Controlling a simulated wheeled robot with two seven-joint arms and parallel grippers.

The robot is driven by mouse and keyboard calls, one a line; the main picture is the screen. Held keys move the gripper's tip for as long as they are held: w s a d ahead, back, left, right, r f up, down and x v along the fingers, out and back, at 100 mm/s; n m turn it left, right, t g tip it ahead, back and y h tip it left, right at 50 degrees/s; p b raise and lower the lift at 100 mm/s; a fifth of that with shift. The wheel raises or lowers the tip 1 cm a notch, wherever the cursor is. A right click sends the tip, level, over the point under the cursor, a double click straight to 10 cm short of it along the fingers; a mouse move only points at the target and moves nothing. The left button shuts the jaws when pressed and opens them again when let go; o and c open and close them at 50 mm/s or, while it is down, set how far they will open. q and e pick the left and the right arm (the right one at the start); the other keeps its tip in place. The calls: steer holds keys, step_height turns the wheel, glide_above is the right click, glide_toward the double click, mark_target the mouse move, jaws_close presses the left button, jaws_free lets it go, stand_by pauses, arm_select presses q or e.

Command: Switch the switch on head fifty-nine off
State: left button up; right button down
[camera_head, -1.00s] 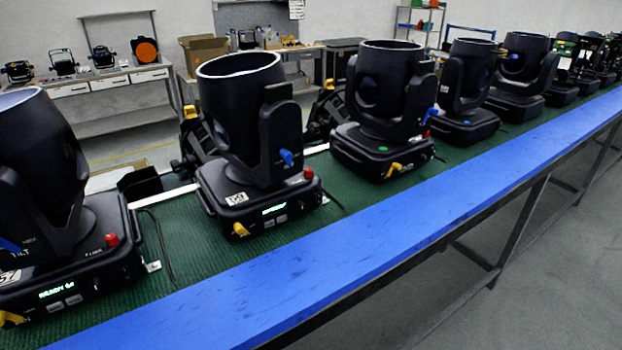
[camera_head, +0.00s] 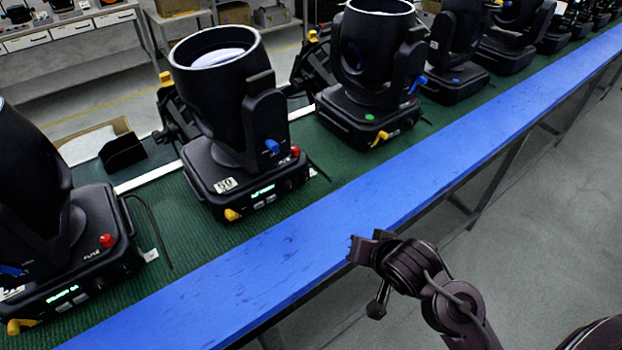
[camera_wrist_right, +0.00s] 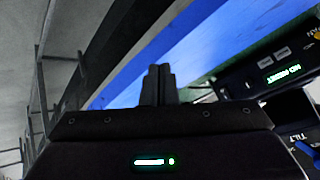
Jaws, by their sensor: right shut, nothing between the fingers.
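The black moving head (camera_head: 230,120) in the middle left of the head view carries a white number label (camera_head: 225,184) that looks like fifty-nine. Its base front has a lit green display (camera_head: 263,190), a red part (camera_head: 295,151) at the right corner and a yellow part (camera_head: 232,214) at the lower left. A blue lever (camera_head: 272,146) is on its yoke. My right gripper (camera_head: 362,248) is shut and empty, apart from the head, over the bench's front side. In the right wrist view its fingers (camera_wrist_right: 158,84) are together, with a head's display (camera_wrist_right: 284,72) to their right. My left gripper is out of view.
Another head (camera_head: 60,240) stands close on the left, with a red part (camera_head: 107,240). More heads, such as the green-dotted one (camera_head: 370,80), line the green mat to the right. The blue bench edge (camera_head: 300,255) is bare. Open floor lies in front.

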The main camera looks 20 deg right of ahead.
mark_target(306, 176)
steer(key=w+r+m+t+y, duration=0.1)
steer(key=w+m, duration=0.1)
steer(key=w+r+m+t+y, duration=0.1)
steer(key=w+r+m, duration=0.1)
steer(key=w+r+m+t+y, duration=0.1)
steer(key=w+r+m, duration=0.1)
steer(key=m, duration=0.1)
steer(key=shift+d+r+t, duration=0.15)
steer(key=shift+t, duration=0.15)
steer(key=shift+w+a+r+m+y, duration=0.2)
steer(key=shift+r+m+y, duration=0.35)
steer(key=shift+m, duration=0.25)
steer(key=x, duration=0.4)
steer(key=p+x, duration=0.1)
steer(key=x, duration=0.4)
steer(key=r+p+x, duration=0.1)
steer(key=x, duration=0.3)
steer(key=shift+w+a, duration=0.25)
steer(key=shift+w, duration=0.3)
